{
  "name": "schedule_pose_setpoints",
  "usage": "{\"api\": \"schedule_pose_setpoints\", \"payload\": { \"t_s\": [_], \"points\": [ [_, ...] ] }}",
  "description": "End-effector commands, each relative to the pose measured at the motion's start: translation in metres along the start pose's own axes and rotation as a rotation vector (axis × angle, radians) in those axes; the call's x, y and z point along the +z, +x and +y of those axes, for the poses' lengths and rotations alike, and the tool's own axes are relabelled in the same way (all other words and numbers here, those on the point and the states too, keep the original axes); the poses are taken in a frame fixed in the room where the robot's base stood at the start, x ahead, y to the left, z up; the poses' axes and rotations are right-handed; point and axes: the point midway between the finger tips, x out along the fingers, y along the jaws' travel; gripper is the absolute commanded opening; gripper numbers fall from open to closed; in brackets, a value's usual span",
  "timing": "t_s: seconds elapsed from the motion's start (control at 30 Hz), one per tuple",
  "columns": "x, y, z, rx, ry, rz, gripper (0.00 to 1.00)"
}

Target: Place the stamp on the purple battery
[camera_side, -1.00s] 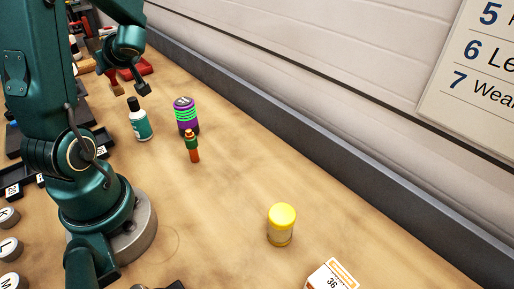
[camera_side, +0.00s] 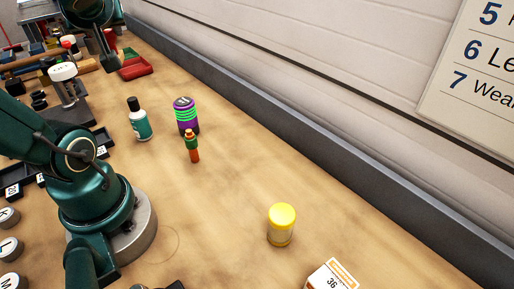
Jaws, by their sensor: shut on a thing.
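The purple battery (camera_side: 185,128) stands upright on the bench, a dark purple cylinder with green bands and a grey top. My gripper (camera_side: 109,62) is at the upper left, above the bench and well behind and left of the battery. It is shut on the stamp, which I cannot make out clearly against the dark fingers. The spot where the small red-brown stamp stood is bare.
A teal bottle with a black cap (camera_side: 140,120) stands left of the battery. A green and orange piece (camera_side: 192,147) stands close in front of it. A red tray (camera_side: 133,66) lies near my gripper. A yellow-lidded jar (camera_side: 281,226) stands nearer, with clear bench between.

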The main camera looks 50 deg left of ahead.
Motion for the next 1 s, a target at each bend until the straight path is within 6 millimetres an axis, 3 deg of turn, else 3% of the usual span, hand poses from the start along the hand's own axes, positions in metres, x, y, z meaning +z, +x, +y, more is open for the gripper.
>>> {"api": "schedule_pose_setpoints", "payload": {
  "t_s": [0.27, 0.8, 1.0],
  "points": [
    [0.013, 0.002, 0.023, 0.007, 0.016, -0.006, 0.0],
    [0.059, 0.013, 0.097, 0.0, 0.012, -0.001, 0.0],
    [0.069, 0.015, 0.113, 0.0, 0.006, 0.0, 0.0]
  ]
}}
